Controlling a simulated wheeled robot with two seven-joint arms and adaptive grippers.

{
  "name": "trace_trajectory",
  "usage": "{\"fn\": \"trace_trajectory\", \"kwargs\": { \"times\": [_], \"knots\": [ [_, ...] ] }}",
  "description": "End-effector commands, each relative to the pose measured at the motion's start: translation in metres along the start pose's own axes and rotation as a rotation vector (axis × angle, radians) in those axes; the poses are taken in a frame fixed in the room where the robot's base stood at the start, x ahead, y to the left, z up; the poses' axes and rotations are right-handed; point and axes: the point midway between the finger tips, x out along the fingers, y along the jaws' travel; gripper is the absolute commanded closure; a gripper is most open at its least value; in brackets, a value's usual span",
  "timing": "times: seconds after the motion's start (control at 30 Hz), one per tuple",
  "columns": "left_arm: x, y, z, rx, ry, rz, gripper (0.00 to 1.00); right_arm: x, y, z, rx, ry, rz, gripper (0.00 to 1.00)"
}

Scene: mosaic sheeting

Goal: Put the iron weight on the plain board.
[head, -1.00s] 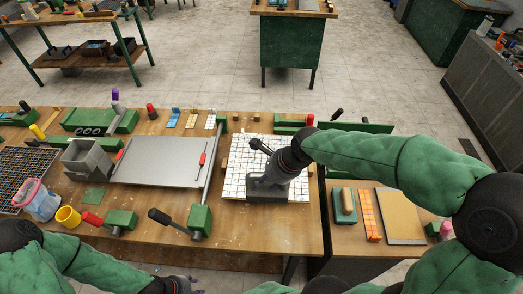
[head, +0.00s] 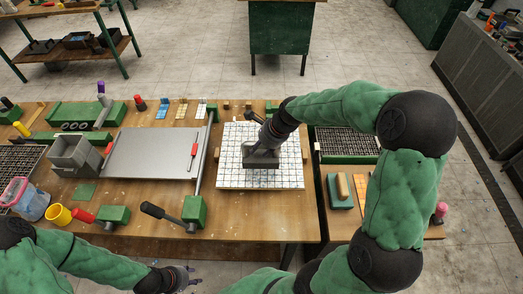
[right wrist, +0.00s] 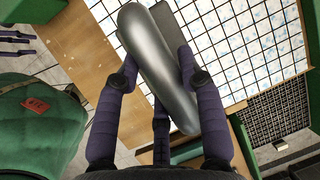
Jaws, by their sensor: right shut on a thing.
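The iron weight (head: 262,159) is a dark grey block with a handle, over the white tile sheet (head: 230,178) in the head view. My right gripper (head: 256,142) is shut on its handle; the right wrist view shows the smooth grey handle (right wrist: 155,65) between purple fingers. The weight looks raised off the sheet, but the gap is hard to judge. I cannot make out the plain board now; a tan board seen earlier on the right bench lies behind my right arm. My left gripper (head: 187,277) is low at the bottom edge, its fingers unclear.
A grey board (head: 150,155) with a red-handled tool lies left of the sheet. A green block with a wooden handle (head: 341,190) and an orange tile strip (head: 361,187) lie on the right bench. A dark gridded tray (head: 345,143) stands behind them. A gap separates the benches.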

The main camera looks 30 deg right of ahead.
Motion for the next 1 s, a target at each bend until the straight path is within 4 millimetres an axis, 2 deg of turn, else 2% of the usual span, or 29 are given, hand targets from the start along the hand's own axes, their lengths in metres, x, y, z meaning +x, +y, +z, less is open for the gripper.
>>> {"fn": "trace_trajectory", "kwargs": {
  "times": [0.1, 0.5, 0.73, 1.0],
  "knots": [
    [0.003, -0.001, 0.0, 0.0, 0.0, 0.0, 0.6, 0.01, -0.011, -0.003, 0.0, -0.001, -0.011, 1.0],
    [0.006, -0.002, 0.0, 0.0, 0.0, 0.0, 0.6, 0.029, -0.022, -0.01, 0.001, -0.001, -0.01, 1.0],
    [0.013, -0.005, -0.001, 0.0, 0.0, 0.0, 0.6, 0.053, -0.016, -0.02, 0.0, -0.001, -0.01, 1.0],
    [0.012, -0.004, -0.001, 0.0, 0.0, 0.0, 0.6, 0.054, -0.016, -0.021, -0.001, -0.001, -0.012, 1.0]
  ]
}}
